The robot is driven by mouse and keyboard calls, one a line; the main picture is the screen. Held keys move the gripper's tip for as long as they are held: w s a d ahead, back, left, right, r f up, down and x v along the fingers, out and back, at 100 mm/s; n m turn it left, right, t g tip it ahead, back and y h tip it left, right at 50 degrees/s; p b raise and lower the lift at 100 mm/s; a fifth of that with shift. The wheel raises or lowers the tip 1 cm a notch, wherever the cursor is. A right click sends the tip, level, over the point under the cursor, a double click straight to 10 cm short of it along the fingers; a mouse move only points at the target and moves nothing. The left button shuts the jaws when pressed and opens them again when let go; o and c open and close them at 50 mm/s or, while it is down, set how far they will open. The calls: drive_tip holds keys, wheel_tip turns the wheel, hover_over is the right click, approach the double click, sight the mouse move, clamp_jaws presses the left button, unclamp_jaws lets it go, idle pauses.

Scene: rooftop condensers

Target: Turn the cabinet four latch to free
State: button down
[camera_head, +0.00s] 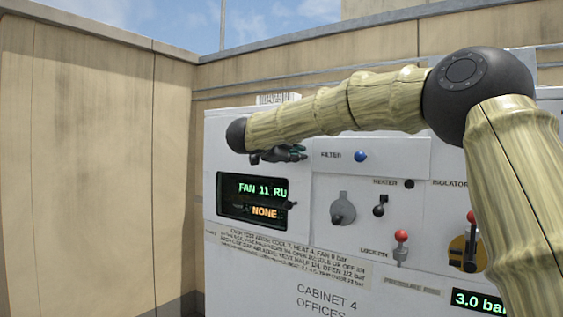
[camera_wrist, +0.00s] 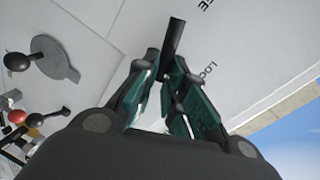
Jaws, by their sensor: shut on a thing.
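My gripper (camera_head: 279,154) is at the upper left of the white cabinet 4 front (camera_head: 335,285), just left of the filter panel. In the wrist view my gripper (camera_wrist: 165,72) has its green-padded fingers closed around the cabinet four latch (camera_wrist: 174,36), a dark bar sticking out past the fingertips. Partly visible lettering beside it seems to read LOCK and FREE. Fingers hide the latch's base, so I cannot tell its exact angle. In the head view the latch cannot be made out behind my gripper.
Below are a display (camera_head: 252,200) and a printed label. To the right are a blue filter knob (camera_head: 361,156), a grey round dial (camera_head: 342,208), a heater switch (camera_head: 380,206) and a red-topped lock pin (camera_head: 401,245). A beige wall (camera_head: 90,160) stands left.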

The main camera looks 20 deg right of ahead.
drive_tip(key=m+b, duration=0.1)
drive_tip(key=b, duration=0.1)
drive_tip(key=m+t+b, duration=0.1)
drive_tip(key=m+b, duration=0.1)
drive_tip(key=shift+d+f+y, duration=0.15)
drive_tip(key=shift+f+y, duration=0.15)
drive_tip(key=shift+f, duration=0.05)
drive_tip(key=shift+r, duration=0.2)
drive_tip(key=c, duration=1.5)
unclamp_jaws()
drive_tip(key=shift+o, duration=0.2)
drive_tip(key=shift+f, duration=0.15)
drive_tip(key=shift+a, duration=0.25)
